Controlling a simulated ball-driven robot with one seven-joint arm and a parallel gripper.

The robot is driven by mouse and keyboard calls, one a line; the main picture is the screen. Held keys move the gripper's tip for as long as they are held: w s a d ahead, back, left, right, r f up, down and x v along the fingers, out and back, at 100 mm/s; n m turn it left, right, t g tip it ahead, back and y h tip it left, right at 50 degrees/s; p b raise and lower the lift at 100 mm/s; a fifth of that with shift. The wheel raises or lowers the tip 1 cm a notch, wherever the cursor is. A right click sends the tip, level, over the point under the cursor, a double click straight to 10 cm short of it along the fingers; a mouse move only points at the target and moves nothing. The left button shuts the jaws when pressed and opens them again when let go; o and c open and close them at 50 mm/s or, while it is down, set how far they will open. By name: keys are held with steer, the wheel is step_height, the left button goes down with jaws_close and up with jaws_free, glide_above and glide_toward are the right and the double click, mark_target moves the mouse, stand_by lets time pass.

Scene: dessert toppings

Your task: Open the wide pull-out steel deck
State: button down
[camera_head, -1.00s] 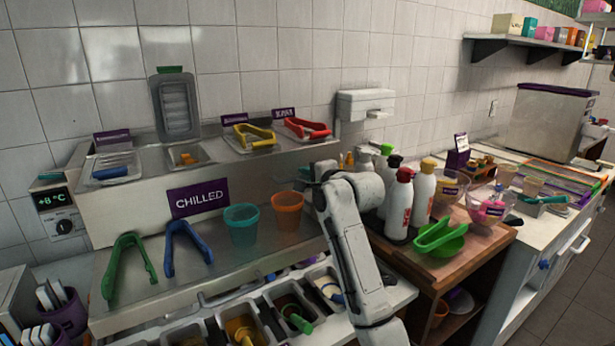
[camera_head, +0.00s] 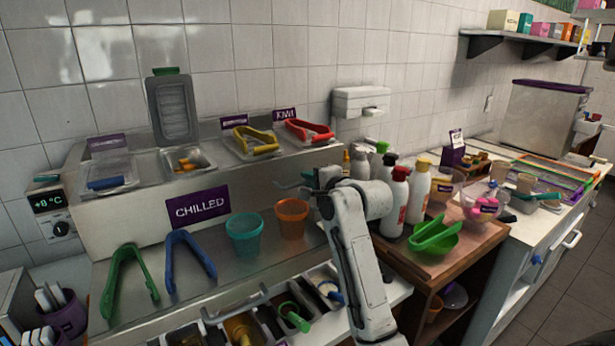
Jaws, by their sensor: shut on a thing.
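The wide steel deck (camera_head: 222,274) lies below the purple CHILLED sign (camera_head: 197,207), partly out over the topping pans. A grey bar handle (camera_head: 236,304) shows along its front edge. Green tongs (camera_head: 130,282), blue tongs (camera_head: 188,258), a teal cup (camera_head: 245,234) and an orange cup (camera_head: 292,217) stand on the deck. My white arm rises in front of the deck's right end. My gripper cannot be made out; the arm hides that area, so its hold on the deck or handle does not show.
Topping pans with a green-handled utensil (camera_head: 294,317) lie in front of and below the deck. A purple holder (camera_head: 62,315) stands at lower left.

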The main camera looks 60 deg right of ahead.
steer(key=shift+s+f, duration=0.2)
steer(key=c, duration=1.3)
jaws_free()
steer(key=shift+a+r, duration=0.1)
steer(key=shift+r, duration=0.05)
steer(key=shift+o, duration=0.2)
steer(key=b+v, duration=0.1)
steer(key=v, duration=1)
